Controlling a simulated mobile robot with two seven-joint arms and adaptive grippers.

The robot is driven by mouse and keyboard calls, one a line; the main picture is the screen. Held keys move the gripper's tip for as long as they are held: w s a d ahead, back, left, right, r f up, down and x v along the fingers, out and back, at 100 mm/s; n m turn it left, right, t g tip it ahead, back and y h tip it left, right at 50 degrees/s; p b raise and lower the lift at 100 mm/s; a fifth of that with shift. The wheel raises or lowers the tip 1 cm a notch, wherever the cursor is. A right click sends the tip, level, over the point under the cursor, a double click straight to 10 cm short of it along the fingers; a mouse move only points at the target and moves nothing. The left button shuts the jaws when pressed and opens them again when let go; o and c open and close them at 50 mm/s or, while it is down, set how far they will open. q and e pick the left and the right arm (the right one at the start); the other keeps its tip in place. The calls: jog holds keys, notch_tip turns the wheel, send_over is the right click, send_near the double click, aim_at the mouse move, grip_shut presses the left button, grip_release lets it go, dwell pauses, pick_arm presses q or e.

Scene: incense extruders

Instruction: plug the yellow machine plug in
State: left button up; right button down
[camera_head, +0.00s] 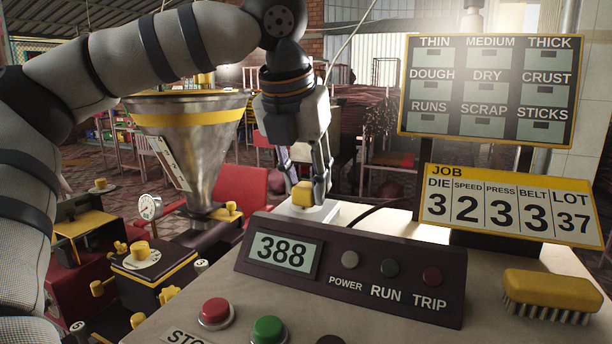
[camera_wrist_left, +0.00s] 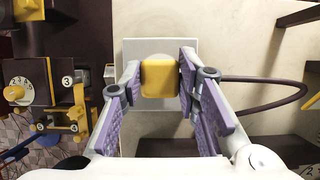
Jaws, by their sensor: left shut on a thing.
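The yellow plug (camera_head: 302,193) is between the fingertips of my left gripper (camera_head: 310,185), which is shut on it. It also shows in the left wrist view (camera_wrist_left: 161,76), with a finger on each side. Below it is a pale square block (camera_head: 318,211), which appears as a light square plate in the wrist view (camera_wrist_left: 133,50). The plug is over or against this block; I cannot tell whether it is seated. A dark cable (camera_wrist_left: 285,82) loops off to the right in the wrist view. My right gripper is not in view.
A dark panel (camera_head: 350,272) reading 388 stands in front of the block, with red (camera_head: 215,313) and green (camera_head: 268,330) buttons nearer. A brush (camera_head: 552,295) and job board (camera_head: 508,205) are at right. A steel hopper (camera_head: 190,140) stands at left.

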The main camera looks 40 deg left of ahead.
pick_arm(q)
jog(key=shift+f, duration=0.2)
jog(key=o, duration=1.2)
jog(key=shift+c, duration=0.2)
jog(key=v, duration=1.2)
